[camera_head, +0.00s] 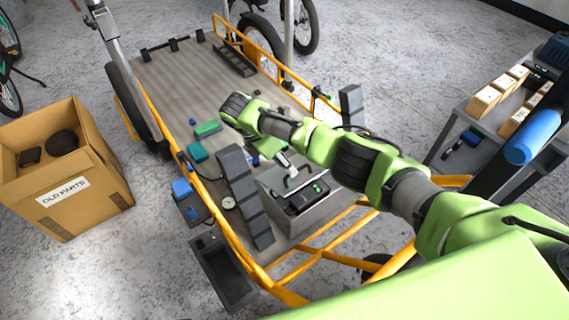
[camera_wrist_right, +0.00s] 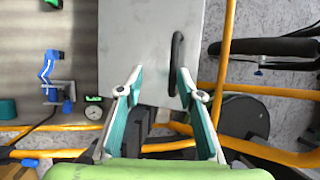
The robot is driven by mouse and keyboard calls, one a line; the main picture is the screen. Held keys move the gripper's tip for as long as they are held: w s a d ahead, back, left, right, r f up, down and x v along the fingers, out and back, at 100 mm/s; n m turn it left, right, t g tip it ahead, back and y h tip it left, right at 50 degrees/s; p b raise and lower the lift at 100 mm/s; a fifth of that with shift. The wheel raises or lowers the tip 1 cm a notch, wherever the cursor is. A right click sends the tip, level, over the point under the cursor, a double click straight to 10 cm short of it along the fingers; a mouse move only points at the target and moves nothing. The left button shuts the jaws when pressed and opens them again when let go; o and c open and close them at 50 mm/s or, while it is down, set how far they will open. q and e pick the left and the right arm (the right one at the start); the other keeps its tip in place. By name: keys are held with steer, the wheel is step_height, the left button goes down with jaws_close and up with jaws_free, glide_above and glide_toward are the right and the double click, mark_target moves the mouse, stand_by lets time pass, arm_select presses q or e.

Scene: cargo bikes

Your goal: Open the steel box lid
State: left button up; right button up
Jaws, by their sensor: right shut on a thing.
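The grey steel box (camera_head: 325,213) stands at the near end of the cargo bed in the head view. A dark part with a green mark shows at its top. In the right wrist view its lid (camera_wrist_right: 140,45) is a flat pale plate with a black bar handle (camera_wrist_right: 178,60). My right gripper (camera_wrist_right: 160,78) is at the lid, shut on it, with one fingertip close to the handle. The exact contact is hard to see, and I cannot tell how far the lid is tilted. My left gripper is not in view.
An orange-railed cargo bed (camera_head: 180,85) holds tools and a gauge (camera_head: 228,203). A dark ridged strip (camera_head: 243,195) lies left of the box. A cardboard box (camera_head: 95,200) stands on the left.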

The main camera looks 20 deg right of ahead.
steer(key=shift+w+a, duration=0.15)
steer(key=shift+w, duration=0.05)
steer(key=v, duration=1.2)
steer(key=shift+s, duration=0.15)
